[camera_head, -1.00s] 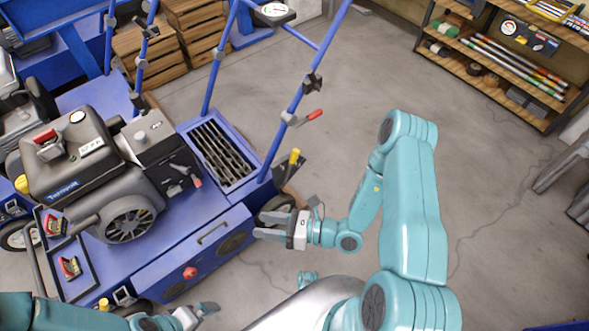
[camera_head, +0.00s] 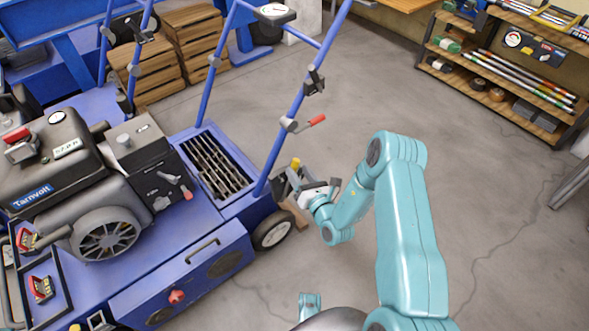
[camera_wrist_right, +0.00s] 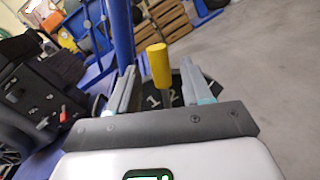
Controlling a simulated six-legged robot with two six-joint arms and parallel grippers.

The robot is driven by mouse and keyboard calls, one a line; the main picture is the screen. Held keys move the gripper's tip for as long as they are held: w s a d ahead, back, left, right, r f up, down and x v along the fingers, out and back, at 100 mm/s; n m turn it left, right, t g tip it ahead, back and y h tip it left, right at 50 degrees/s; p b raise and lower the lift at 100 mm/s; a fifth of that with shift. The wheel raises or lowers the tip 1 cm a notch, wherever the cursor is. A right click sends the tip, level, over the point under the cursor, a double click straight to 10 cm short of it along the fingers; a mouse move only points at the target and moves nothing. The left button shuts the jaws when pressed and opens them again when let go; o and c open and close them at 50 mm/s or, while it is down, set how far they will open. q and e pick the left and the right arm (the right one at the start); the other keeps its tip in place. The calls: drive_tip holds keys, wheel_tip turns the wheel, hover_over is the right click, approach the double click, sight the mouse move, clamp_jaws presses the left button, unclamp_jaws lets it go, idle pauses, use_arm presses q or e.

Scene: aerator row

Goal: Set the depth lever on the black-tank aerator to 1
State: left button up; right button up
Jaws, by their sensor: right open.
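The aerator (camera_head: 150,195) has a blue frame and a dark tank marked "Tarnvolt" (camera_head: 60,165). Its depth lever has a yellow grip (camera_head: 295,163), which stands at the right side of the machine by the wheel. My right gripper (camera_head: 292,182) is open at this lever. In the right wrist view, the yellow grip (camera_wrist_right: 158,65) shows between the two open fingers (camera_wrist_right: 160,88), with no clear contact. A dark plate (camera_wrist_right: 174,95) with the digits 1 and 2 lies behind the lever; the lever's exact setting cannot be told. My left gripper is not in view.
A red-tipped lever (camera_head: 310,122) sits on the blue handle tube (camera_head: 285,110) above my right gripper. A wheel (camera_head: 272,230) is just below it. Wooden crates (camera_head: 150,65) and a shelf (camera_head: 510,70) stand behind.

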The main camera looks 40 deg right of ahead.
sight(296, 169)
drive_tip(key=shift+w+d+b, duration=0.15)
drive_tip(key=shift+w+b, duration=0.05)
drive_tip(key=shift+w, duration=0.75)
drive_tip(key=shift+w+d+b, duration=0.1)
drive_tip(key=shift+w+b, duration=0.1)
drive_tip(key=shift+w, duration=0.75)
clamp_jaws()
